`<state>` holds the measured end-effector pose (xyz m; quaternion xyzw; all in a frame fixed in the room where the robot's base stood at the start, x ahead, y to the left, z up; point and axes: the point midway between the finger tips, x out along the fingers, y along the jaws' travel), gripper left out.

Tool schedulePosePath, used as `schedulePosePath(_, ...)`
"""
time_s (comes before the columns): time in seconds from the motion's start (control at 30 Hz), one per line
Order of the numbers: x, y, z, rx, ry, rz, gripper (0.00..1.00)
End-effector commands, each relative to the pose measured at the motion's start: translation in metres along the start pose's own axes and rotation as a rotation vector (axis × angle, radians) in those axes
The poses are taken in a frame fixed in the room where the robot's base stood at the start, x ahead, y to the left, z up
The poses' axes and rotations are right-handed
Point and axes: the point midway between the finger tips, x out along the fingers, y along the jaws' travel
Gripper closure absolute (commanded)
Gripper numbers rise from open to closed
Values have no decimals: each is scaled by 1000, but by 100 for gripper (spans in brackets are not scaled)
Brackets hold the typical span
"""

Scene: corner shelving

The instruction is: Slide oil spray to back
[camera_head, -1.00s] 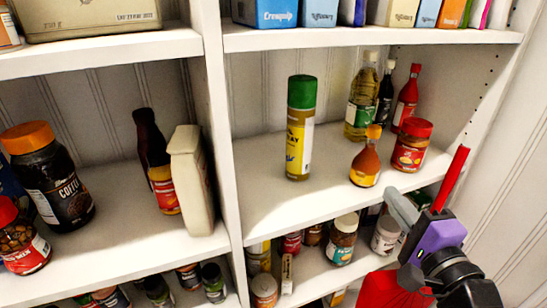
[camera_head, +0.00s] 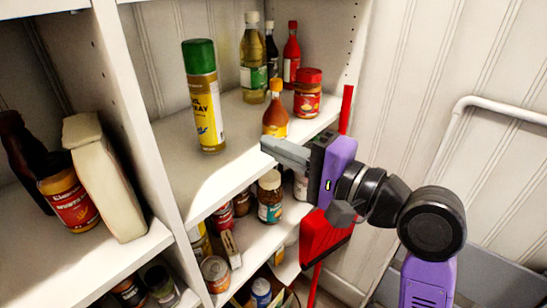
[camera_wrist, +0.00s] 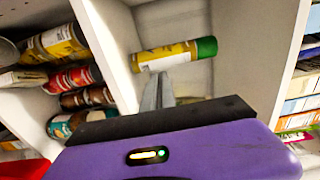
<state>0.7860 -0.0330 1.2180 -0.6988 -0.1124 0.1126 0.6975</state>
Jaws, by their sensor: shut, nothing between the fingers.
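The oil spray (camera_head: 206,98) is a yellow can with a green cap. It stands upright near the front of the middle shelf (camera_head: 178,188), towards its left side, in the head view. The can (camera_wrist: 172,56) also shows in the wrist view, lying sideways in the picture just beyond my fingertips. My gripper (camera_head: 268,147) is shut and empty. It is at the shelf's front, to the right of the can, with its fingers pointing left. A gap shows between fingers and can in the head view. In the wrist view I cannot tell how wide it is.
An orange-capped sauce bottle (camera_head: 275,115) stands close behind my fingers. A red-lidded jar (camera_head: 308,94), an oil bottle (camera_head: 253,60) and a red bottle (camera_head: 291,52) stand further back and right. A white divider (camera_head: 140,110) bounds the shelf at left. Shelf behind the can looks clear.

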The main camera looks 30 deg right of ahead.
Motion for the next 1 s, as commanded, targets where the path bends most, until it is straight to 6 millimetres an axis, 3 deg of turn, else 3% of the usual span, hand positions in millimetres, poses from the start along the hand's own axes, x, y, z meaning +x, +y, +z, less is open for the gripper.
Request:
schedulePosePath(0.13, 9, 4, 1, -2, 1, -5, 100)
schedulePosePath(0.6, 98, -2, 0, 2, 2, 1, 100)
schedulePosePath(0.8, 118, -2, 0, 1, 3, -1, 100)
schedulePosePath(1.0, 123, -1, 0, 1, 4, -1, 100)
